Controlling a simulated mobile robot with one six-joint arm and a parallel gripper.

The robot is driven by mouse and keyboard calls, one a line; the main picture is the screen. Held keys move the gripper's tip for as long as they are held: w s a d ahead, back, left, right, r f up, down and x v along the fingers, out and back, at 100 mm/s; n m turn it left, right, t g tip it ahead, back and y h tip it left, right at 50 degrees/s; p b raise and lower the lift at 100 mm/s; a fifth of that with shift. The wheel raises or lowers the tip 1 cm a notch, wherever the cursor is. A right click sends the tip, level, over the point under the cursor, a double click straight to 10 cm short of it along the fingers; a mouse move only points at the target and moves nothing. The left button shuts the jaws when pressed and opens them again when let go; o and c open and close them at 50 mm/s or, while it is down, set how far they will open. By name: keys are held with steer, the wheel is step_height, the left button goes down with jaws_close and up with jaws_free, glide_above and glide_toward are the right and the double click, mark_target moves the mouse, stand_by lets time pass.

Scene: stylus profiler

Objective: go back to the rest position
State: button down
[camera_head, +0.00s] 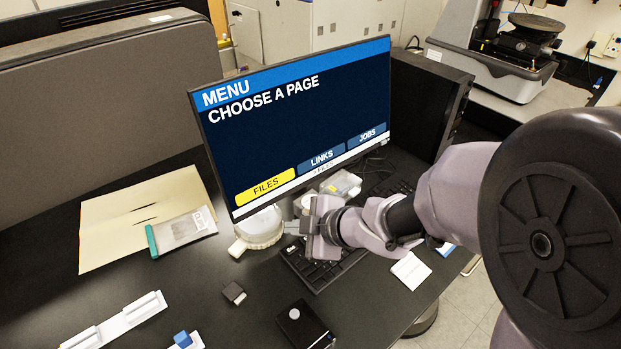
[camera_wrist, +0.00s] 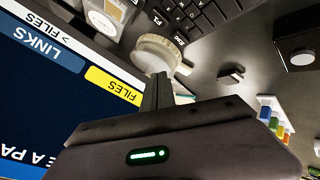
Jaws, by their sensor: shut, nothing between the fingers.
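My gripper (camera_head: 296,227) is shut and empty in front of the lower edge of the monitor (camera_head: 300,130), above the keyboard (camera_head: 318,268). The monitor shows a menu headed "CHOOSE A PAGE", with FILES in yellow and LINKS and JOBS in blue. In the wrist view, my closed gripper fingers (camera_wrist: 158,92) point toward a round white object (camera_wrist: 158,52) and the yellow FILES button (camera_wrist: 113,85). I cannot tell whether the fingertips touch anything. My arm reaches in from the right and hides part of the keyboard.
A round white dish (camera_head: 260,232) stands beside the gripper, below the screen. A folder (camera_head: 110,225) and a clear bag (camera_head: 183,231) lie at left. A small dark block (camera_head: 234,293) and a dark box (camera_head: 303,327) lie in front. A black computer tower (camera_head: 428,100) stands right of the monitor.

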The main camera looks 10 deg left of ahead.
steer(key=w+d+r+m+t+h, duration=0.1)
steer(key=d+r+m+t+h, duration=0.2)
steer(key=d, duration=0.4)
steer(key=w+d+r+m+h, duration=0.1)
steer(key=d+r+m+h, duration=0.1)
steer(key=d+r+m, duration=0.3)
steer(key=d+r+m+t+h, duration=0.25)
steer(key=d+m, duration=0.25)
steer(key=d, duration=0.3)
steer(key=s+d+m+g+h, duration=0.2)
steer(key=s+d+m, duration=0.3)
steer(key=s, duration=0.1)
steer(key=s+a+m+g+y, duration=0.2)
steer(key=s+m, duration=0.5)
steer(key=s, duration=0.6)
steer(key=shift+a+m+g+y+b, duration=0.35)
steer(key=shift+a+y+b, duration=0.1)
steer(key=shift+a, duration=0.2)
